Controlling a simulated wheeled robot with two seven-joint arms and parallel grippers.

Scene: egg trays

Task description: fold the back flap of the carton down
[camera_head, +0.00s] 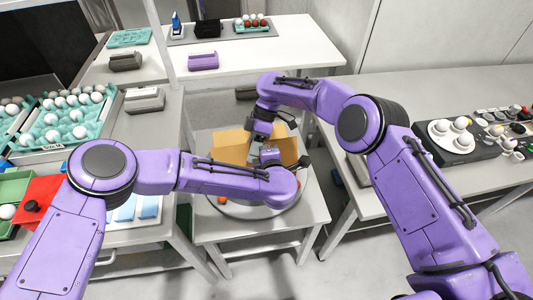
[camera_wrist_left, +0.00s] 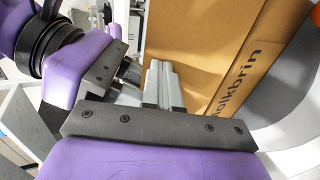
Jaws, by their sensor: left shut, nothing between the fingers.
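The tan cardboard carton (camera_head: 232,147) stands open near the middle of the head view, largely covered by my arms. A panel of it also shows in the left wrist view (camera_wrist_left: 210,45), with printed lettering. I cannot tell clearly which visible panel is the back flap. My left gripper (camera_wrist_left: 158,85) is shut and empty, its grey fingers close beside the cardboard; contact is unclear. My right gripper (camera_head: 263,134) points down over the carton from behind, and its purple body shows at the left in the left wrist view. Its fingertips are too hidden to read.
The carton is on a round turntable (camera_head: 240,211) on a small grey table (camera_head: 219,232). An egg tray (camera_head: 103,111) fills part of the left bench.

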